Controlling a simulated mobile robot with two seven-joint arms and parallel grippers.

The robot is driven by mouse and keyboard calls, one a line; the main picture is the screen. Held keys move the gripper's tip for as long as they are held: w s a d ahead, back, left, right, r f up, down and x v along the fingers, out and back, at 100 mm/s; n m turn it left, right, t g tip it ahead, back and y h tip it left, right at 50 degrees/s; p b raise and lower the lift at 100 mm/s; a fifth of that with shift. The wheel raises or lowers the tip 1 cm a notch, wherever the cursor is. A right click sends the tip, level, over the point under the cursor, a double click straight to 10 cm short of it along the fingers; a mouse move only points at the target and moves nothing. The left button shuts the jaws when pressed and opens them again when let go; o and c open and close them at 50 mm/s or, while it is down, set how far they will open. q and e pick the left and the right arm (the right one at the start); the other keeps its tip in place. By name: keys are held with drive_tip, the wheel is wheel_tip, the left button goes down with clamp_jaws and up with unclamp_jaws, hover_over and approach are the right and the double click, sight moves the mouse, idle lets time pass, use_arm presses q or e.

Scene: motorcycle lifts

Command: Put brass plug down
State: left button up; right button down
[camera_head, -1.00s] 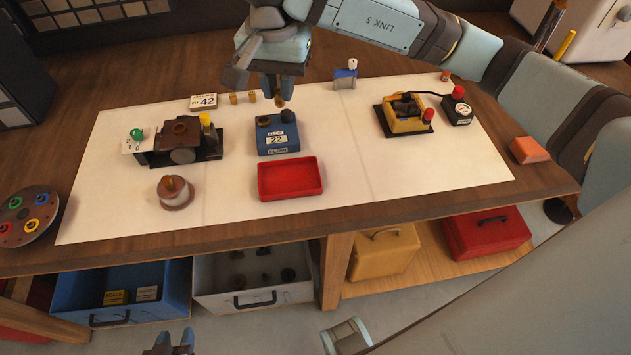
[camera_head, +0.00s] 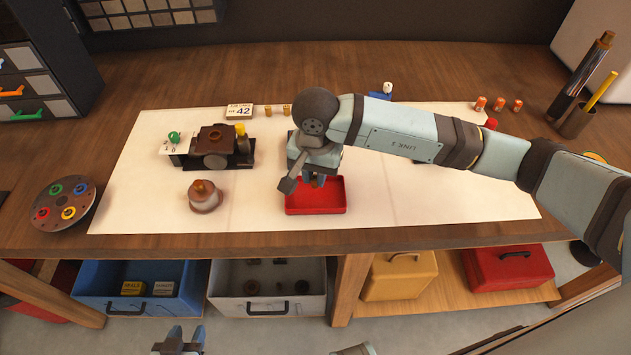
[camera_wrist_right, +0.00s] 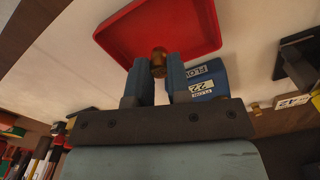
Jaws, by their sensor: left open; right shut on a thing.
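My right gripper (camera_head: 316,182) is over the back part of the red tray (camera_head: 318,209), pointing down. It is shut on the brass plug (camera_wrist_right: 158,62), which shows between the fingertips in the right wrist view; the arm hides it in the head view. The tray's red floor (camera_wrist_right: 160,25) lies beyond the plug, and I see no contact between them. The blue block marked 22 (camera_wrist_right: 205,82) stands beside the fingers, mostly hidden in the head view. My left gripper (camera_head: 180,340) is open and empty at the bottom, in front of the bench.
A copper-coloured round part (camera_head: 204,197) stands left of the tray. A disc with coloured rings (camera_head: 66,203) is at far left. The white mat (camera_head: 440,195) is clear right of the tray.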

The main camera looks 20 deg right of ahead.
sight(315, 186)
wheel_tip(315, 186, down, 4)
drive_tip(key=shift+r, duration=0.25)
drive_tip(key=shift+f, duration=0.15)
drive_tip(key=c, duration=1.1)
unclamp_jaws()
